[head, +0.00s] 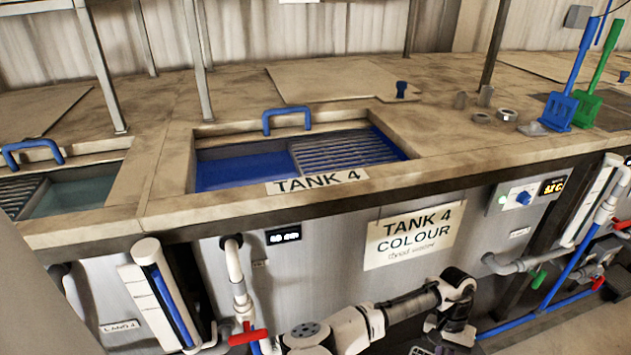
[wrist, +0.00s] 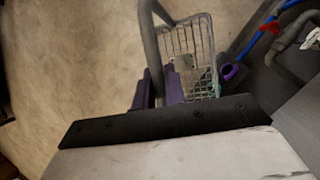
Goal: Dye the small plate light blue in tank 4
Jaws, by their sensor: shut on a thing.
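Tank 4 (head: 225,205) is sunk in the stained worktop, with deep blue liquid on its left (head: 240,172) and a slatted grating (head: 345,150) on its right. A blue handle (head: 287,118) stands at its back edge. In the wrist view my gripper (wrist: 160,88), with purple fingers, is shut on the grey handle (wrist: 150,40) of a wire basket (wrist: 200,50). A small pale grey piece shows at the basket; I cannot tell whether it is the small plate. In the head view my arm is low in front of the tank, its gripper mostly cut off by the bottom edge.
Another tank (head: 75,195) with greenish liquid lies at the left. Blue (head: 560,105) and green (head: 590,100) paddles stand at the right. Pipes (head: 235,265) with a red valve run along the front. Frame posts rise behind the tanks. Open floor (wrist: 70,60) shows below the basket.

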